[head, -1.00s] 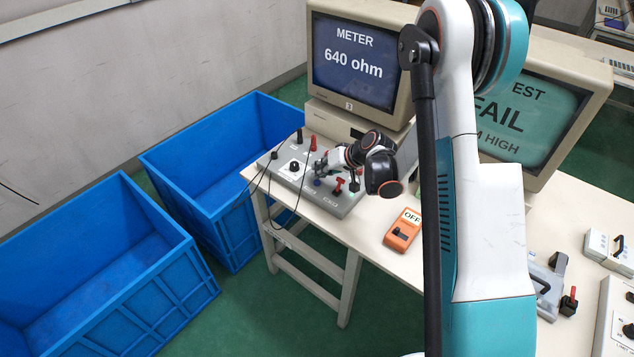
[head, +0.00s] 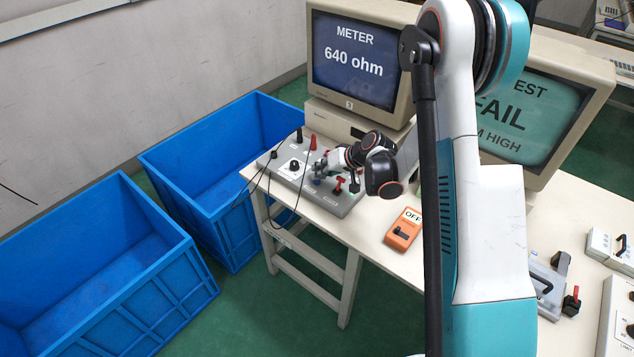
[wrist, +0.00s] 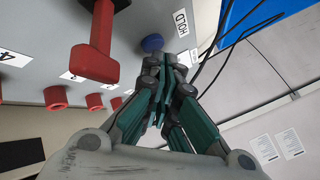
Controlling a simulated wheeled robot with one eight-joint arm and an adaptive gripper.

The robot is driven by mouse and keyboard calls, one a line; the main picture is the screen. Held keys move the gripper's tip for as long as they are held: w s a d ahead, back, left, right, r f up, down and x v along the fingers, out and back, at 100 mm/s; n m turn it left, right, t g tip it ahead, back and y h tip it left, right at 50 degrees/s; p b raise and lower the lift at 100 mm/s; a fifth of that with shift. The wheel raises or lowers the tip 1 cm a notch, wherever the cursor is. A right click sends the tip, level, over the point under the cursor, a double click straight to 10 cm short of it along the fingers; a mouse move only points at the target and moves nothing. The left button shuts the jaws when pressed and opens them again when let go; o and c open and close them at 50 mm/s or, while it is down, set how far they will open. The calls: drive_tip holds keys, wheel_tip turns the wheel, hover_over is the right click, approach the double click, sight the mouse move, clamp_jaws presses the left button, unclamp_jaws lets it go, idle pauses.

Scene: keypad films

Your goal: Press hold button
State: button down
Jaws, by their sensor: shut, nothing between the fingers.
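The hold button is a round blue button (wrist: 152,43) beside a HOLD label (wrist: 180,22) in the wrist view. It sits on a grey control panel (head: 343,208) on the table in the head view. My gripper (wrist: 168,64) is shut and empty, with its fingertips very close to the blue button. I cannot tell whether they touch it. In the head view my gripper (head: 320,170) is small, over the panel, and largely covers the button. The meter screen (head: 352,60) reads 640 ohm.
A red lever (wrist: 97,45) and several red sockets stand beside the button. Dark cables (head: 270,185) hang off the panel's left side. An orange OFF switch box (head: 403,230) lies to the right. Blue crates (head: 90,265) stand left of the table.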

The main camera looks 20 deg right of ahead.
drive_tip(key=shift+f+b, duration=0.4)
idle(0.5)
drive_tip(key=shift+r, duration=0.15)
drive_tip(key=shift+r+p, duration=0.3)
drive_tip(key=shift+r, duration=0.35)
drive_tip(key=shift+r, duration=0.1)
drive_tip(key=shift+r+p, duration=1.3)
drive_tip(key=shift+r, duration=1.15)
